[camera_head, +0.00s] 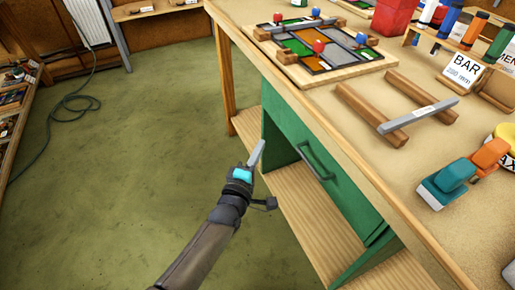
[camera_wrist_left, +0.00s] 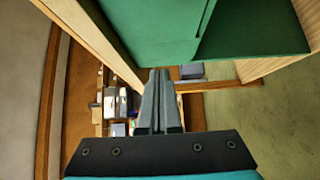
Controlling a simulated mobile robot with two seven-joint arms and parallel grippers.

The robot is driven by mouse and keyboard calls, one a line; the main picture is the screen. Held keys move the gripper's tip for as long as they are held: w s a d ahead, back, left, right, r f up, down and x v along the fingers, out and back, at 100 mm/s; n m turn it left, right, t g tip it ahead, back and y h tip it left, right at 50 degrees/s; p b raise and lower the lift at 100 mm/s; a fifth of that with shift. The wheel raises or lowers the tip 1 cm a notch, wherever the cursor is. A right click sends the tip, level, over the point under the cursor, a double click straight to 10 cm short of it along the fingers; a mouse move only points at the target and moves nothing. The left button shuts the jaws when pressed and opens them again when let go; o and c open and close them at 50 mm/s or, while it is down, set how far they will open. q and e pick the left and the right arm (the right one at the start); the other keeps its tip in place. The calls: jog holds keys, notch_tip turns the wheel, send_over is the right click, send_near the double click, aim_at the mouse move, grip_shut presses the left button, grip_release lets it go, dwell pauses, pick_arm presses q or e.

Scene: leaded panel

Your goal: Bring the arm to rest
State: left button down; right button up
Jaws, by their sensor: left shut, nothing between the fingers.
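My left gripper (camera_head: 257,152) is in the head view, in front of the bench, below the level of its top and beside the green drawer cabinet (camera_head: 335,200). In the left wrist view my left gripper (camera_wrist_left: 158,75) has its two grey fingers together, with nothing between them. The green cabinet (camera_wrist_left: 190,30) fills the top of that view. My right gripper is not in view.
The wooden workbench (camera_head: 240,35) carries a leaded panel (camera_head: 320,45), a grey bar (camera_head: 418,116) on two wooden rails, and a teal and orange tool (camera_head: 447,182). Open green floor (camera_head: 110,170) lies left of my arm. A hose (camera_head: 75,105) lies on it.

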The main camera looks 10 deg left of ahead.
pick_arm(q)
jog(key=shift+s+a, duration=0.1)
jog(key=shift+s, duration=0.35)
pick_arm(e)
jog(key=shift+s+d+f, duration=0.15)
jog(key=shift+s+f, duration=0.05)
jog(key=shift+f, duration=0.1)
